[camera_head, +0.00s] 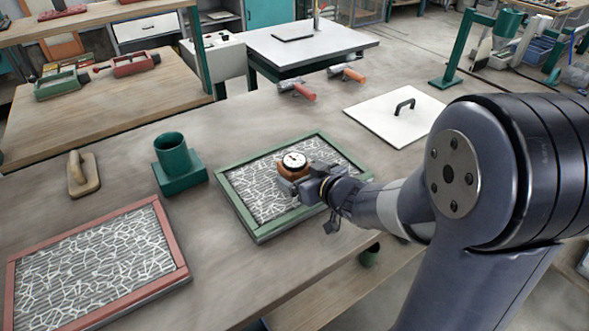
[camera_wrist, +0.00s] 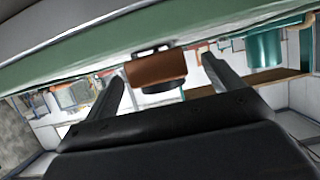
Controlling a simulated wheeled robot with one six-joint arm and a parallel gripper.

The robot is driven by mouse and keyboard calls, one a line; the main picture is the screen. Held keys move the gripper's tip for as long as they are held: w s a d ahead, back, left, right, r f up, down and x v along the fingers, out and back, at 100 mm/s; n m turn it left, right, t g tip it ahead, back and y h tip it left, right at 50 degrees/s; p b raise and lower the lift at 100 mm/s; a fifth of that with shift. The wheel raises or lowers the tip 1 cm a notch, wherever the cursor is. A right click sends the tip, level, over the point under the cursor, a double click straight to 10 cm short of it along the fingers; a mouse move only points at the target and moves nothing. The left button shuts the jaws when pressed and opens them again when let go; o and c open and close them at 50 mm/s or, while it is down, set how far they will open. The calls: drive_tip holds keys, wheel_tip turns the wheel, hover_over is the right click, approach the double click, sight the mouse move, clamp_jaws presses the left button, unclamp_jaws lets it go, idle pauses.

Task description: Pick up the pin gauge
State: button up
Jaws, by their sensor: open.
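The pin gauge (camera_head: 293,171) has an orange-brown body and a round white dial on top. In the head view it stands on the fibre-patterned panel in the green frame (camera_head: 237,207). My gripper (camera_head: 311,190) is beside it, on its lower right, and partly covers the view of it. In the wrist view, which looks upside down, the gauge's orange-brown body (camera_wrist: 153,69) shows between the two dark, spread fingers of my gripper (camera_wrist: 163,76). I cannot tell whether a finger touches it. The panel under it is mostly out of the wrist view.
A red-framed panel (camera_head: 180,247) lies at front left. A green cup-like holder (camera_head: 178,163) and a wooden float (camera_head: 82,176) stand behind it. Two handled tools (camera_head: 300,92) and a white plate with a black handle (camera_head: 382,121) lie farther back. Bare tabletop surrounds the green frame.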

drive_tip(key=x, duration=0.4)
drive_tip(key=shift+w, duration=0.25)
drive_tip(key=c, duration=1.2)
drive_tip(key=shift+r, duration=0.1)
drive_tip(key=shift+c, duration=0.5)
